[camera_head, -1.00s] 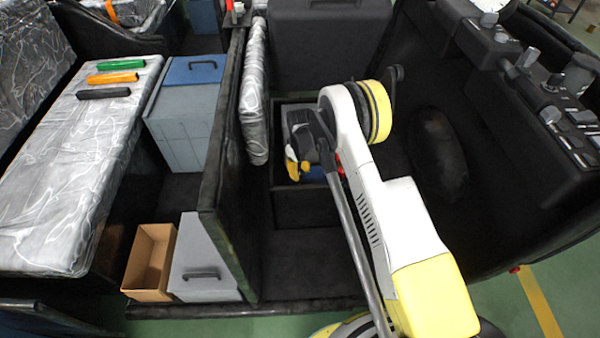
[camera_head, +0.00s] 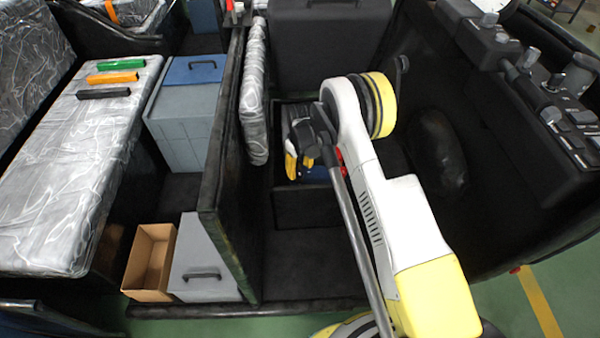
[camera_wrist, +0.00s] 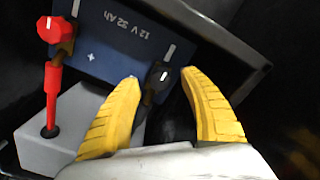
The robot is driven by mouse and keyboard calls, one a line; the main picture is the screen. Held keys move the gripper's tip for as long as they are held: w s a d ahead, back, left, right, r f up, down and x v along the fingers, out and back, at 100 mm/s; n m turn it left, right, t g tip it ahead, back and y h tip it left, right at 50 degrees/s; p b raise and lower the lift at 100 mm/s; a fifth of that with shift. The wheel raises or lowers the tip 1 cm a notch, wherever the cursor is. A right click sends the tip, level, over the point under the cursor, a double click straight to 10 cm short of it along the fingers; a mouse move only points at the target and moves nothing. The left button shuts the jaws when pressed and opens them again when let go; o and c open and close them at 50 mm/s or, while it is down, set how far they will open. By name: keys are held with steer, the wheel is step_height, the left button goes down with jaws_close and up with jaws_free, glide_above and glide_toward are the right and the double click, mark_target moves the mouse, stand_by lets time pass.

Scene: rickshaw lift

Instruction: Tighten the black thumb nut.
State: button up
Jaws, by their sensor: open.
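The black thumb nut (camera_wrist: 160,75) sits on a terminal of the blue battery (camera_wrist: 110,50) marked 12 V 32 Ah in the wrist view. It has a small white mark on top. My gripper (camera_wrist: 168,80) is open, its two yellow fingers on either side of and just below the nut in the picture. Whether a finger touches the nut I cannot tell. In the head view my gripper (camera_head: 291,160) is low in the dark bay under the seat, and the nut is hidden there. Only a bit of the blue battery (camera_head: 316,174) shows beside it.
A red knob (camera_wrist: 55,30) stands on the other terminal, with a red lead running to a grey block (camera_wrist: 45,150). The metal rim (camera_wrist: 225,50) of the bay lies close behind the battery. A dark partition (camera_head: 225,170) stands left of my arm.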

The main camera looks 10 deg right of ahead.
step_height(320, 180, up, 10)
stand_by(0.3)
stand_by(0.3)
step_height(320, 180, up, 15)
steer(key=m+t, duration=0.2)
glide_above(300, 172)
steer(key=s+d, duration=0.3)
steer(key=s, duration=0.1)
steer(key=s+d+r+m+t, duration=0.1)
steer(key=s+d+r, duration=0.2)
steer(key=s+r, duration=0.65)
steer(key=s+d+r+m+t, duration=0.2)
steer(key=s, duration=0.7)
steer(key=s+d+r+m+t, duration=0.1)
steer(key=s+r+t, duration=0.1)
steer(key=s, duration=0.8)
steer(key=shift+s+d+r+m, duration=0.2)
steer(key=shift+d+r+m, duration=0.2)
